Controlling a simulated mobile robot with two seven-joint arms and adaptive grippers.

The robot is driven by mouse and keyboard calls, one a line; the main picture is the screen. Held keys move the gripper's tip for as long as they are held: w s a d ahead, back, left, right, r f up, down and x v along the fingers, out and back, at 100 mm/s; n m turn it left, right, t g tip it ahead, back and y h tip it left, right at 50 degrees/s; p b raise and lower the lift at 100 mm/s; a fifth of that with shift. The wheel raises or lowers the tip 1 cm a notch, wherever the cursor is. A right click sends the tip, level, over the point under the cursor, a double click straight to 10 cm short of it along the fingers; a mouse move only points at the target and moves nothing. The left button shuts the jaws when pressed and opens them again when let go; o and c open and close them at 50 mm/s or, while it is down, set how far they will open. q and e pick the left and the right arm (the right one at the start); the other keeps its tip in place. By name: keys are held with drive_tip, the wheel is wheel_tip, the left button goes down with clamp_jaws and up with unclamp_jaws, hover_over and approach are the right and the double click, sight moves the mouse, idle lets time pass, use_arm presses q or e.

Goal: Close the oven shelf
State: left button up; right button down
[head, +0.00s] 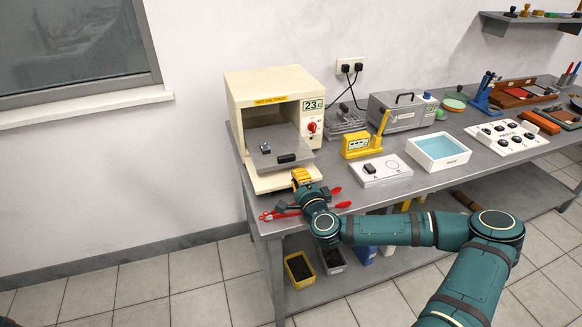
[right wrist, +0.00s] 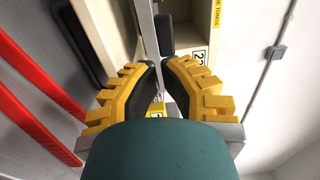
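The cream oven (head: 262,92) stands at the left end of the bench with its front open. Its grey shelf (head: 274,138) sticks out, carrying a small dark object (head: 265,148); a black block (head: 286,158) sits at its front edge. The lowered cream door (head: 268,182) lies below. My right gripper (head: 302,179) is at the door's front right, apart from the shelf. In the right wrist view its yellow-backed fingers (right wrist: 158,66) are nearly together, a narrow gap between them, holding nothing. A black block (right wrist: 166,35) shows just beyond the tips.
Red tongs (head: 281,212) lie at the bench's front edge under my right gripper. To the oven's right stand a yellow device (head: 355,146), a white plate with a dark piece (head: 383,172) and a white-rimmed water tray (head: 464,156). Bins stand on the lower shelf.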

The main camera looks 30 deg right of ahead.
sight(289, 162)
use_arm(q)
drive_tip(key=shift+s+f, duration=0.1)
drive_tip(key=shift+f, duration=0.2)
use_arm(e)
drive_tip(key=shift+x, duration=3.05)
